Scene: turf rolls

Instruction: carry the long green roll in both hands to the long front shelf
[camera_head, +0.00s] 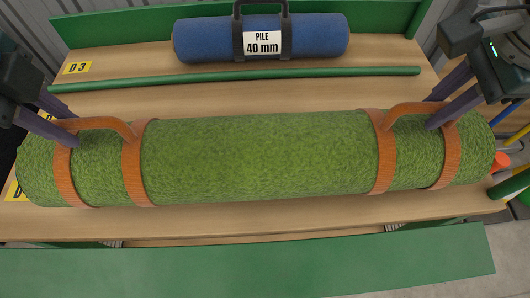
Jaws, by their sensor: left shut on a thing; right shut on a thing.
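The long green roll (260,155) is turf with orange straps and an orange handle near each end. It lies lengthwise across the picture, over the front part of the wooden shelf (300,222). I cannot tell whether it rests on the wood or hangs just above it. My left gripper (73,132) is shut on the left orange handle (108,124). My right gripper (432,112) is shut on the right orange handle (402,108). The roll looks nearly level, its right end slightly higher in the picture.
A green bar (240,77) runs across the wood behind the roll. Behind it lies a blue roll (205,40) with dark straps and a "PILE 40 mm" label (262,43). A yellow D3 label (77,67) is at the left. A wide green board (250,266) crosses the front.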

